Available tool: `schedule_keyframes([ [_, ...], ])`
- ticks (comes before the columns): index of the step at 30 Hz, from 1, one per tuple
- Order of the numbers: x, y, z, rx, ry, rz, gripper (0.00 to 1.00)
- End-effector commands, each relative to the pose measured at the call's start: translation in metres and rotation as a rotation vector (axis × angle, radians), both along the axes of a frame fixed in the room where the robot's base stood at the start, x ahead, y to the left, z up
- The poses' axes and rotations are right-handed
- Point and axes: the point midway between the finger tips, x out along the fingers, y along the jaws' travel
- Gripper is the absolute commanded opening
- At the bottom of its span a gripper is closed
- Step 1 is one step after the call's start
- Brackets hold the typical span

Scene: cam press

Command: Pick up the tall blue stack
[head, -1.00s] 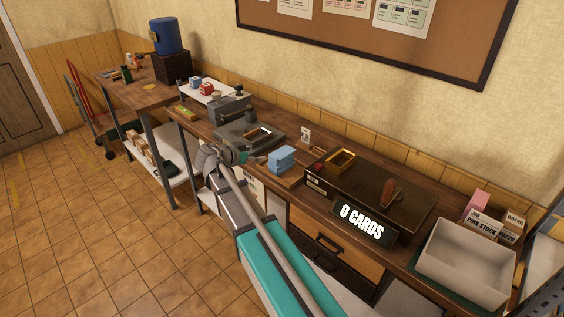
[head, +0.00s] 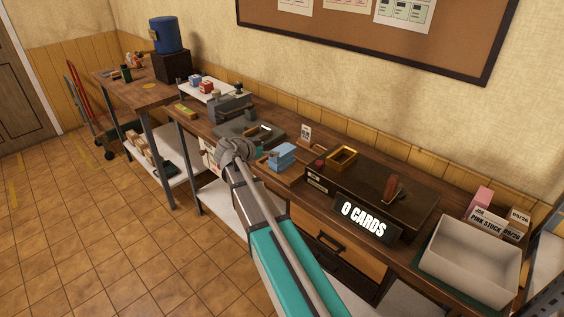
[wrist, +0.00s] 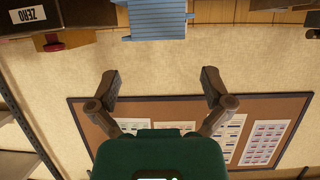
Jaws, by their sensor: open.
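The tall blue stack (head: 281,157) stands on a small wooden board on the workbench, between the grey press and the dark counter box. In the wrist view, which is upside down, the blue stack (wrist: 153,18) shows layered edges at the top of the picture, beyond the fingertips. My gripper (wrist: 160,77) is open with nothing between its fingers. In the head view my wrist is just left of the stack and hides most of the gripper. I cannot tell there how large the gap to the stack is.
The grey press (head: 240,120) stands left of the stack. A dark box with the "0 CARDS" display (head: 363,221) and a yellow frame (head: 342,158) is to the right. A white bin (head: 470,268) and pink stock (head: 480,200) stand further right. The wall rises behind.

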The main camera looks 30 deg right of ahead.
Motion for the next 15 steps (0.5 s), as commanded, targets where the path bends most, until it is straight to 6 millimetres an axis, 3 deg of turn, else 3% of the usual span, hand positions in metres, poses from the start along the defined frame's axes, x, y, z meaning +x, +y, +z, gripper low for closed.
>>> schedule_keyframes([
  [6,0.005,-0.015,-0.007,0.0,-0.001,0.0,1.0],
  [15,0.005,-0.016,-0.007,0.0,0.0,0.0,1.0],
])
